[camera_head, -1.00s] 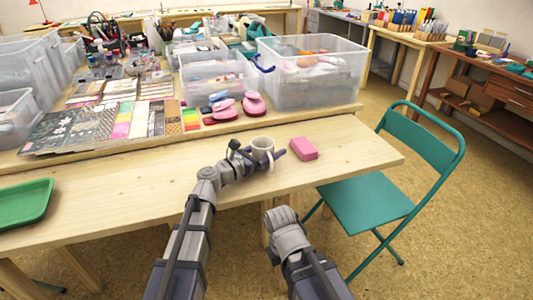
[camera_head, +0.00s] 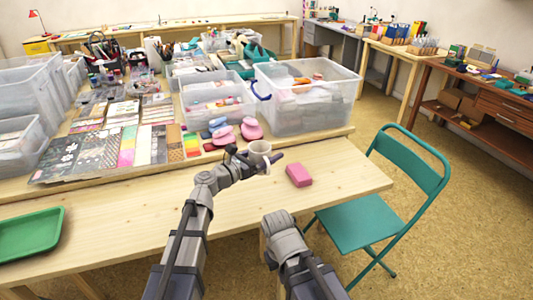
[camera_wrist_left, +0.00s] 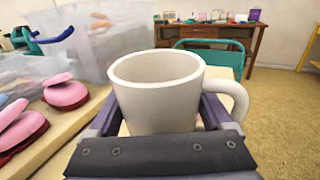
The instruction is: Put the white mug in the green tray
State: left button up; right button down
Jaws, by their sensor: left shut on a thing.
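The white mug (camera_head: 259,149) is upright between the fingers of my left gripper (camera_head: 262,160), which is shut on it. In the left wrist view the mug (camera_wrist_left: 157,92) fills the middle, with its handle to the right and the gripper fingers on either side. The mug is over the front table near its back edge. The green tray (camera_head: 30,234) lies at the left end of the same table, well to the left of the mug. My right arm is low in front of the table; its gripper fingers cannot be made out.
A pink block (camera_head: 299,175) lies on the table right of the mug. Pink stampers (camera_head: 251,129) and a clear plastic bin (camera_head: 306,98) stand on the raised surface behind. A teal chair (camera_head: 370,220) is at the right. The table between mug and tray is clear.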

notch_tip(320, 180, up, 23)
jog(key=p, duration=2.2)
jog(key=shift+p, duration=0.4)
